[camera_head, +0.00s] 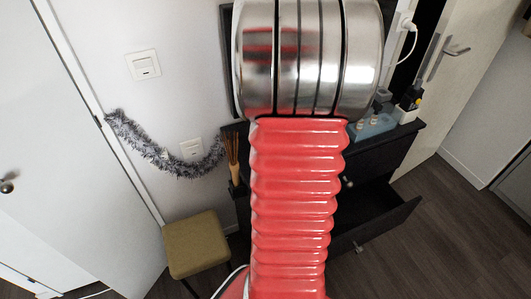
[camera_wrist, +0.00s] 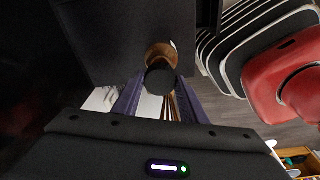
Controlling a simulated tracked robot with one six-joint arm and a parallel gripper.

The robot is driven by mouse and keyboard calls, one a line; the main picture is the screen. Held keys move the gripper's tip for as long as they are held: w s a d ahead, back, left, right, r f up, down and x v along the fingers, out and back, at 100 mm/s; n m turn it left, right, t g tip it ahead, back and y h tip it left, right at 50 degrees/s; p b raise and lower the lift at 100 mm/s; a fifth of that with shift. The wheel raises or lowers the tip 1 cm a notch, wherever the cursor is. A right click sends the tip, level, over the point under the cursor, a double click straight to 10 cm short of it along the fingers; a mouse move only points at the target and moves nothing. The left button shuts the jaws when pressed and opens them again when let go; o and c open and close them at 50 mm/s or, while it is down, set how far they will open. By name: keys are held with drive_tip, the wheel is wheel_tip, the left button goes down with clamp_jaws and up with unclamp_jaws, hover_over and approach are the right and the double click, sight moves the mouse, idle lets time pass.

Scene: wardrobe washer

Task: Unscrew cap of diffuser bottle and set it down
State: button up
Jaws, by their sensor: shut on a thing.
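In the wrist view, the two purple fingers of my gripper (camera_wrist: 161,80) close from either side on a small dark round piece, which looks like the cap (camera_wrist: 160,77) of the diffuser. A brown rounded part, seemingly the diffuser bottle (camera_wrist: 160,51), shows just beyond the cap. Thin brown reed sticks (camera_wrist: 172,108) show between the fingers. I cannot tell whether the cap is still on the bottle. In the head view, the reed sticks (camera_head: 233,152) stand upright at the left end of the dark cabinet. My gripper is hidden there behind my arm.
The dark cabinet (camera_head: 385,155) has an open drawer (camera_head: 375,215) low on its right. A blue box (camera_head: 372,127) and small bottles stand on its right end. A yellowish stool (camera_head: 196,243) stands at the left. Grey tinsel (camera_head: 150,148) hangs on the wall.

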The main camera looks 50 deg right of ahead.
drive_tip(key=shift+r, duration=1.2)
